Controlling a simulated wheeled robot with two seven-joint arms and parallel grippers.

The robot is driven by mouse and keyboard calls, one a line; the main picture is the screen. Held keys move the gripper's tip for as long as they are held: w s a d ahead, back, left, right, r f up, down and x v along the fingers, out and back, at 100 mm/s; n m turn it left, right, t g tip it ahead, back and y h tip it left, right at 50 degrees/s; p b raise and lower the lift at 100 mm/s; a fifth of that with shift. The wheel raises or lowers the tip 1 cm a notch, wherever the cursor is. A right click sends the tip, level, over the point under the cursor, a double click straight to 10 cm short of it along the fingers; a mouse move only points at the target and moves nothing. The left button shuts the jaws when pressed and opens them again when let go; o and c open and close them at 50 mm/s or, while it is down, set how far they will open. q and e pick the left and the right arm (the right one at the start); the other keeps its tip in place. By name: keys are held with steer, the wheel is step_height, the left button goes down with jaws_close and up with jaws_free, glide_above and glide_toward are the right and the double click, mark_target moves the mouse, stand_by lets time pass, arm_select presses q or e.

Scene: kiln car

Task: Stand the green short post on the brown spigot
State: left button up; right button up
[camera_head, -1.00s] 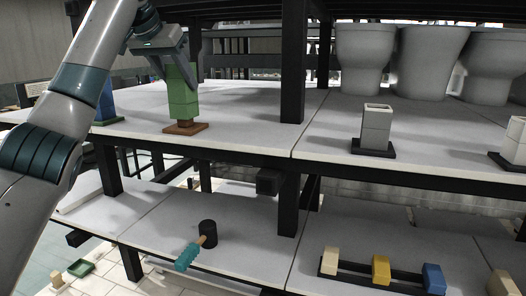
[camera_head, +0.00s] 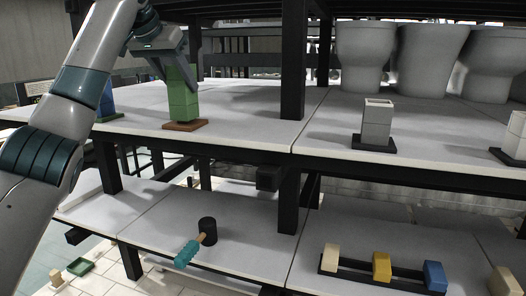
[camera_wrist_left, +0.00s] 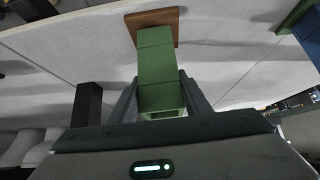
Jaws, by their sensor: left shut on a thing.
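The green short post (camera_head: 183,102) stands upright over the brown spigot (camera_head: 187,126) on the upper deck at left. Only the spigot's flat brown base shows, and no gap shows beneath the post. My left gripper (camera_head: 178,68) is shut on the upper part of the post from above. In the left wrist view the green post (camera_wrist_left: 156,62) runs from between the fingers (camera_wrist_left: 160,92) to the brown base (camera_wrist_left: 160,18). Whether the post is fully seated is hard to tell. My right gripper is not in view.
A blue post (camera_head: 106,104) stands left of the green one, partly behind my arm. A black upright (camera_head: 292,62) is to the right. A pale post (camera_head: 377,125) stands beyond it, with large grey pots (camera_head: 430,58) behind. Deck between the green post and upright is clear.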

arm_select(q)
steer(key=shift+f+b, duration=0.3)
steer(key=shift+f, duration=0.05)
stand_by(0.4)
steer(key=o, duration=1.4)
steer(key=shift+s, duration=0.15)
steer(key=shift+f, duration=0.1)
steer(key=shift+s+a+r, duration=0.1)
steer(key=shift+s+r, duration=0.1)
steer(key=shift+r, duration=0.25)
steer(key=shift+p+v, duration=0.3)
steer(key=shift+v, duration=3.15)
steer(key=shift+s+r, duration=0.1)
steer(key=shift+s, duration=0.05)
